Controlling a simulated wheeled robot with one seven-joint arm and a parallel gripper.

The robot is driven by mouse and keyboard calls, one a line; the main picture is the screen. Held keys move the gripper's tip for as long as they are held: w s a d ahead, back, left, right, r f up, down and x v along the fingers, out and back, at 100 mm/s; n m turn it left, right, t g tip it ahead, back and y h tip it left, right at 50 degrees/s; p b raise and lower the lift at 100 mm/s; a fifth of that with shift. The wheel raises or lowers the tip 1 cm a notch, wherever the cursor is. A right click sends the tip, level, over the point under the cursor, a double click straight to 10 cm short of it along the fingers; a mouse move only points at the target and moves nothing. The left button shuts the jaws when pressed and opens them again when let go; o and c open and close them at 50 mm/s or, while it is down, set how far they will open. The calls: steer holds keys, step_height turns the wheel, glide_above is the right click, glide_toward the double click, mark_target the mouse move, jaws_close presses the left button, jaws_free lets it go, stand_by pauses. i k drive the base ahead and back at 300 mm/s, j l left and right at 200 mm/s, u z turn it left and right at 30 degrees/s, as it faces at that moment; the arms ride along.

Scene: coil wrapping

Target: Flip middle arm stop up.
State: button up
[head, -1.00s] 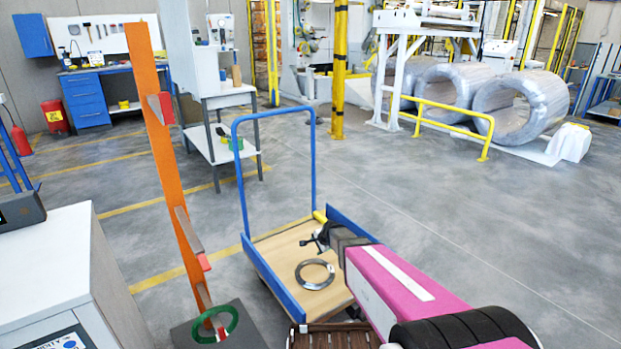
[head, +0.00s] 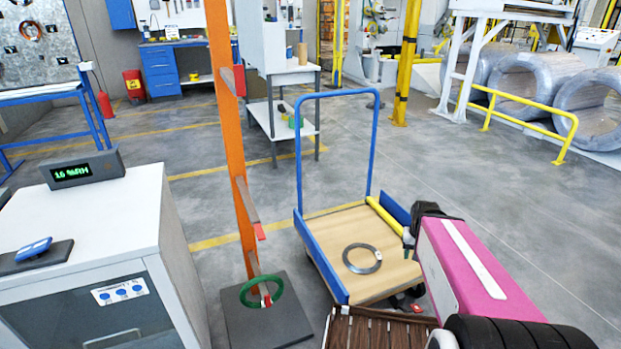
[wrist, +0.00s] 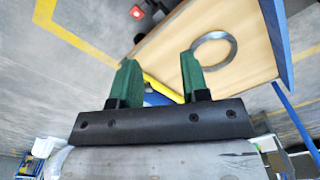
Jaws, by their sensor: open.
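An orange post (head: 222,120) stands on a dark base plate (head: 300,315), left of centre in the head view, with arms sticking out toward me. The middle arm (head: 245,200) ends in a small red stop (head: 260,232); it is too small to tell whether it is up or down. The top arm has a red end (head: 239,80). A green coil (head: 250,291) hangs around the lowest arm, by its red tip (head: 266,300). My gripper (head: 408,242) is over the trolley, right of the post and apart from it. In the wrist view its green fingers (wrist: 160,80) are open and empty.
A white cabinet (head: 130,215) with a display (head: 82,170) stands left of the post. A brown slatted surface (head: 375,330) is in front. Floor between post and trolley is narrow.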

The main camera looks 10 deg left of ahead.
mark_target(258, 229)
steer(key=k+u, duration=0.1)
steer(key=u, duration=0.3)
steer(key=k+u, duration=0.1)
steer(key=u, duration=0.75)
steer(key=k+j+u, duration=0.1)
steer(key=u, duration=0.3)
